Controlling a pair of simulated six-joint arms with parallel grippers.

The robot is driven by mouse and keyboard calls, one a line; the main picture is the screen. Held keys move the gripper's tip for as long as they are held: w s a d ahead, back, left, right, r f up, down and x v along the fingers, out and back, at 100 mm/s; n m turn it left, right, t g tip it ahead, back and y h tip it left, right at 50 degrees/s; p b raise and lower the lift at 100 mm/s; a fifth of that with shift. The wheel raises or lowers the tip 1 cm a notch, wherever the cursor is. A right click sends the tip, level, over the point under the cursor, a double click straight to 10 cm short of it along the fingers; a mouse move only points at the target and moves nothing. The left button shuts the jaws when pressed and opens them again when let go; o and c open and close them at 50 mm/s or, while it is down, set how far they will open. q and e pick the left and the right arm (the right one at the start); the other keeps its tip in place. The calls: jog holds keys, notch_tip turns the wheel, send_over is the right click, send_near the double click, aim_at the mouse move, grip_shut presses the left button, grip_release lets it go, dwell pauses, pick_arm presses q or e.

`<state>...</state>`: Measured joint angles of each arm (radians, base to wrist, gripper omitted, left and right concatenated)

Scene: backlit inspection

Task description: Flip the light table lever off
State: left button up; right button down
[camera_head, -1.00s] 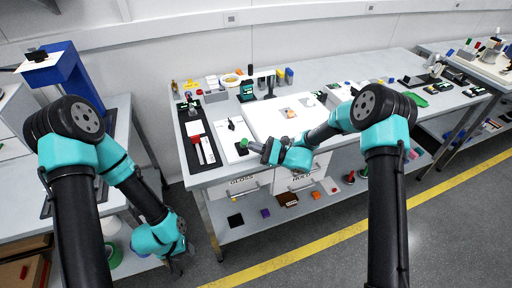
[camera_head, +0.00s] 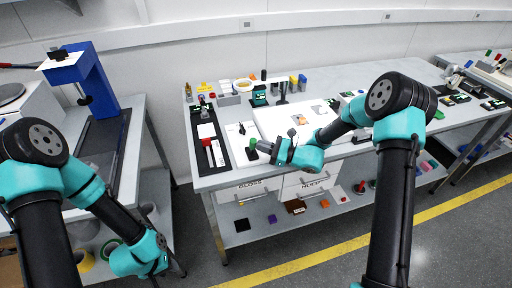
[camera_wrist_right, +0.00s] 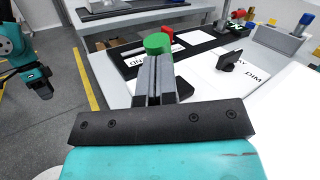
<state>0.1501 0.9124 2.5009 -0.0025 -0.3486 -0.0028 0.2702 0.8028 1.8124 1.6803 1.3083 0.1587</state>
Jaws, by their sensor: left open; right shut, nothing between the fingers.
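The light table (camera_head: 275,120) is a bright white panel on the middle bench. A small black lever (camera_head: 242,129) stands on a white plate left of it; in the right wrist view the lever (camera_wrist_right: 230,61) stands tilted near a "DIM" label. A round green knob (camera_head: 253,143) is at the plate's front; it also shows in the right wrist view (camera_wrist_right: 157,42). My right gripper (camera_head: 261,147) is shut and empty, its fingertips right by the green knob; I cannot tell if they touch. My left gripper (camera_head: 154,278) is open, low at the left, away from the bench.
A black tray with a red-handled tool (camera_head: 208,150) lies left of the plate. Small bottles and boxes (camera_head: 293,82) line the back. Drawers (camera_head: 249,190) are below the bench front. A blue stand (camera_head: 80,85) is on the left bench. Floor between the benches is clear.

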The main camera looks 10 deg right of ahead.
jog(key=v, duration=1.4)
jog(key=shift+d+f, duration=0.1)
jog(key=shift+f, duration=0.1)
dwell(0.5)
jog(key=x, duration=1.4)
jog(key=shift+r, duration=0.15)
